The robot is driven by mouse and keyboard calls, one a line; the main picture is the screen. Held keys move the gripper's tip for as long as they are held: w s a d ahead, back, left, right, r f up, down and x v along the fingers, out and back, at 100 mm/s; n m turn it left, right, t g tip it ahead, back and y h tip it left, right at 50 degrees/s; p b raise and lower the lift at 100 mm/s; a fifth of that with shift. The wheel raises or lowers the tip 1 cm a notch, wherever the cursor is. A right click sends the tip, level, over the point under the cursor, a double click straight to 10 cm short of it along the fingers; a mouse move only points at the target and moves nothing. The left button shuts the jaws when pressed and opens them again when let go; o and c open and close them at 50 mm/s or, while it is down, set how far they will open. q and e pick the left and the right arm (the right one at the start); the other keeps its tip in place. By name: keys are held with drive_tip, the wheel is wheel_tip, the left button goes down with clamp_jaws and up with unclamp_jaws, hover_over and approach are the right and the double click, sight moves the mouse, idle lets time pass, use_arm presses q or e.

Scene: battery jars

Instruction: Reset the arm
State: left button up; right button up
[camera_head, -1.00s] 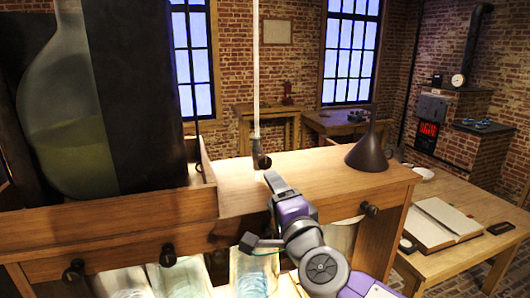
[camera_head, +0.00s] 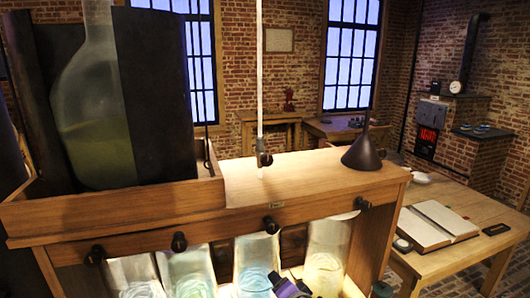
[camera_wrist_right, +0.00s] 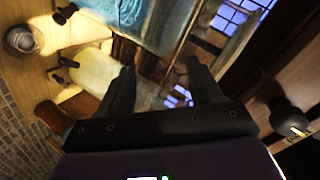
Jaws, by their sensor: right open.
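My right gripper (camera_wrist_right: 162,88) is open in the right wrist view, with its two dark fingers apart and nothing between them. A yellowish jar (camera_wrist_right: 92,68) and a blue jar (camera_wrist_right: 150,22) lie beyond the fingers. In the head view only a small purple part of my right arm (camera_head: 288,289) shows at the bottom edge, in front of the jars; its fingertips cannot be made out there. My left gripper is not in view.
Several glass jars, one pale blue (camera_head: 256,262), one yellowish (camera_head: 325,262), stand beneath a wooden shelf (camera_head: 290,180) with dark knobs. A large flask (camera_head: 95,130) and a dark funnel (camera_head: 363,155) stand on top. A side table (camera_head: 480,255) holds an open book (camera_head: 438,224).

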drive_tip(key=s+d+f+n+g, duration=0.15)
drive_tip(key=s+f, duration=0.25)
drive_tip(key=f, duration=0.4)
drive_tip(key=s+d+f+n+g, duration=0.1)
drive_tip(key=s+d+f+g, duration=0.15)
drive_tip(key=f, duration=0.65)
drive_tip(key=s+d+f+n+g, duration=0.15)
drive_tip(key=s+f, duration=0.25)
drive_tip(key=f, duration=0.4)
drive_tip(key=s+f+n+g, duration=0.1)
drive_tip(key=s+f+g, duration=0.2)
drive_tip(key=s+f, duration=0.3)
drive_tip(key=s+f+g, duration=0.3)
drive_tip(key=s+f, duration=0.3)
drive_tip(key=s, duration=0.6)
drive_tip(key=shift+s+a+n, duration=0.25)
drive_tip(key=shift+n, duration=0.15)
